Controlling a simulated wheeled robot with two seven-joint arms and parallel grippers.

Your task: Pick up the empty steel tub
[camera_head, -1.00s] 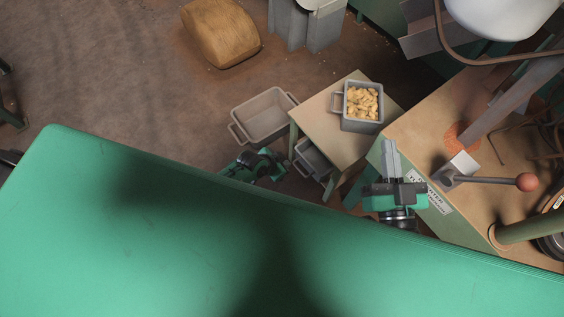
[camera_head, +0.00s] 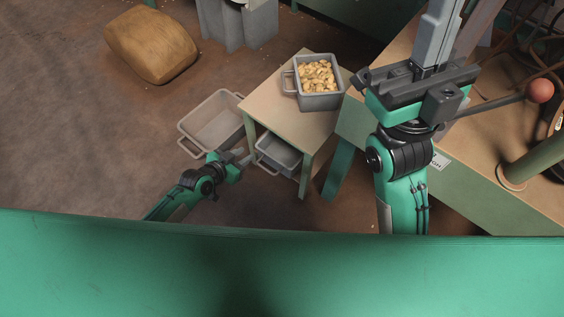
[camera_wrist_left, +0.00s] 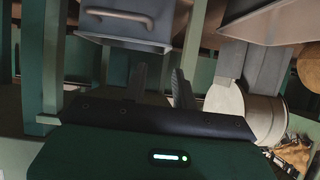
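An empty grey steel tub (camera_head: 279,152) sits on the lower shelf of a small wooden-topped stand. A larger empty grey bin (camera_head: 213,122) stands on the floor to its left. My left gripper (camera_head: 243,158) is just left of the shelf tub, apart from it. In the left wrist view, the open, empty fingers (camera_wrist_left: 160,88) point toward a grey tub with a wire handle (camera_wrist_left: 122,22), which appears to be the shelf tub.
A grey tub of nuts (camera_head: 319,84) stands on the stand's top (camera_head: 290,118). The stand's legs flank the lower shelf. A brown sack (camera_head: 150,45) lies on the floor at the upper left. The workbench (camera_head: 480,165) with a red-knobbed lever (camera_head: 540,91) is at the right.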

